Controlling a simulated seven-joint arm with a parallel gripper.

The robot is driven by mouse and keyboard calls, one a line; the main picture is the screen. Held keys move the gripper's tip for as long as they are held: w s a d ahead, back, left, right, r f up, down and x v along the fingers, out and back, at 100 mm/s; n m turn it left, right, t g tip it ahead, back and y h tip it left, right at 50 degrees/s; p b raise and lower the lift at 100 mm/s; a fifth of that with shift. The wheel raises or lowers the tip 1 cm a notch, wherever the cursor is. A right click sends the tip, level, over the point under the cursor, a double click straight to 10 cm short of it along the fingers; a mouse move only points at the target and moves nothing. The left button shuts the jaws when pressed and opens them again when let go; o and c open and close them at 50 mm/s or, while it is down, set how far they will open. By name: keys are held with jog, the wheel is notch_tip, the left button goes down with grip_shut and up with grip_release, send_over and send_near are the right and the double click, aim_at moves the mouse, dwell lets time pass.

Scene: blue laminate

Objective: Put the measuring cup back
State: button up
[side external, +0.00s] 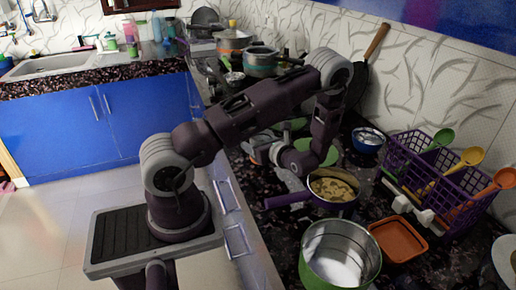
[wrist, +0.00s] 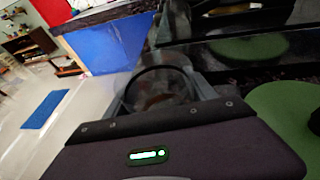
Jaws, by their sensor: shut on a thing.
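My gripper (wrist: 162,92) shows in the wrist view with its fingers on both sides of a round, dark-rimmed thing, which looks like the measuring cup (wrist: 160,74). The gripper is shut on it. The cup's inside is dim, and I cannot make out its handle. In the side view my gripper (side external: 264,152) points left, low over the dark counter near its front edge. My wrist and the clutter hide most of the fingers there, and I cannot clearly make out the cup in that view.
A purple-handled pan (side external: 333,188) with food, a green-sided pot (side external: 340,256), an orange tray (side external: 398,238) and a purple basket (side external: 440,170) with spoons crowd the right. A blue bowl (side external: 368,139) stands behind. Pots (side external: 262,62) stand further back. Open floor (side external: 40,235) lies left.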

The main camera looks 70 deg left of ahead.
jog(key=shift+f, duration=0.65)
jog(key=shift+f, duration=0.1)
jog(key=o, duration=1.5)
jog(key=shift+c, duration=0.2)
